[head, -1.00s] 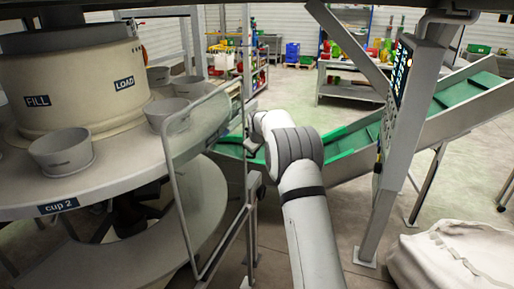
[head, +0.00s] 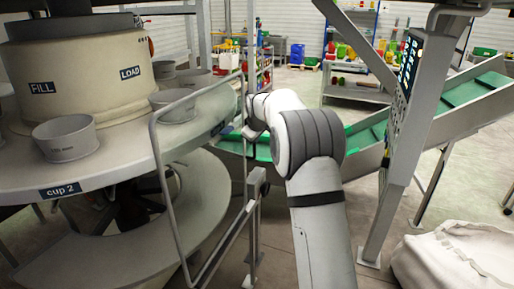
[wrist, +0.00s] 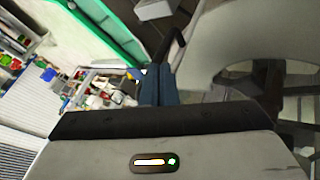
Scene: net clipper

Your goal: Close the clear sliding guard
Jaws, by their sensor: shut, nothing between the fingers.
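The clear sliding guard (head: 153,140) is a see-through panel in a grey tube frame, upright at the right side of the round cup table (head: 110,172). A cup shows through it, and the table's left part is outside it. My gripper (wrist: 158,88) shows in the wrist view with its blue fingers together and nothing between them. A dark bar (wrist: 179,45) rises just beyond the fingertips; I cannot tell if they touch it. In the head view my arm reaches to the guard's far right edge, and the fingers are mostly hidden.
A grey post and rail (head: 252,190) stand between my arm and the table. A green conveyor (head: 365,135) runs behind my arm. A control panel post (head: 385,200) and a white sack (head: 460,258) are on the right. Floor between is clear.

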